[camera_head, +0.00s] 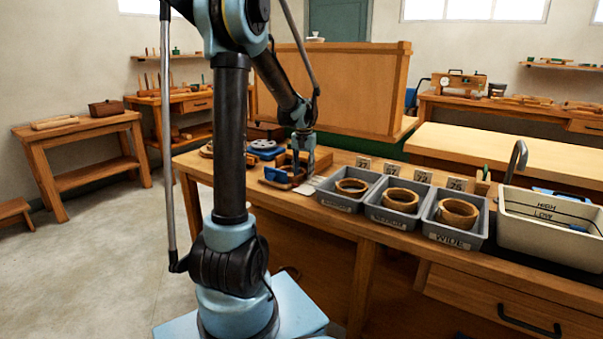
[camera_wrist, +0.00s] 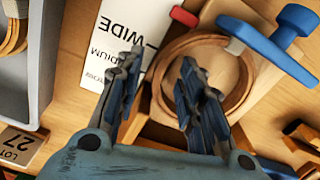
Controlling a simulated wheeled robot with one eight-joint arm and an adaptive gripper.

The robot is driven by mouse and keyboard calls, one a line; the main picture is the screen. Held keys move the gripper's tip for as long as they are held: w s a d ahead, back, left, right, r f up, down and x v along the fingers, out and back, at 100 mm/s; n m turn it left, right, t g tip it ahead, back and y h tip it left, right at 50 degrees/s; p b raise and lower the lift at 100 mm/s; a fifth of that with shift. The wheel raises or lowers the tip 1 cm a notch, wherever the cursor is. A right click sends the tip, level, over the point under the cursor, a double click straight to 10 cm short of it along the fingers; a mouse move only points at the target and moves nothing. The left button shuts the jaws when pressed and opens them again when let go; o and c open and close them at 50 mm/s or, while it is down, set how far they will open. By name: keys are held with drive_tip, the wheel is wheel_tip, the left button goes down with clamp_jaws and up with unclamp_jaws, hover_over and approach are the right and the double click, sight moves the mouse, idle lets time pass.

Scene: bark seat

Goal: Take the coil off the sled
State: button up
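The coil (camera_wrist: 163,72), a ring of thin brown wood strip, sits on the wooden sled (camera_wrist: 160,133) in the wrist view. My gripper (camera_wrist: 161,62) is open, with nothing clamped. Its right finger overlaps the coil's interior and its left finger is outside, so the coil's near wall lies between them. I cannot tell how deep the fingertips reach. In the head view my gripper (camera_head: 304,170) is low over the bench, and the coil there is mostly hidden.
Three grey bins (camera_head: 457,235) holding wooden rings stand right of my gripper, with lot cards behind them. A white card (camera_wrist: 110,45) lies beside the sled. A white water tub (camera_head: 550,225) with a tap stands farther right.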

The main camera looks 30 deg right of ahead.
clamp_jaws()
drive_tip(key=shift+d, duration=0.1)
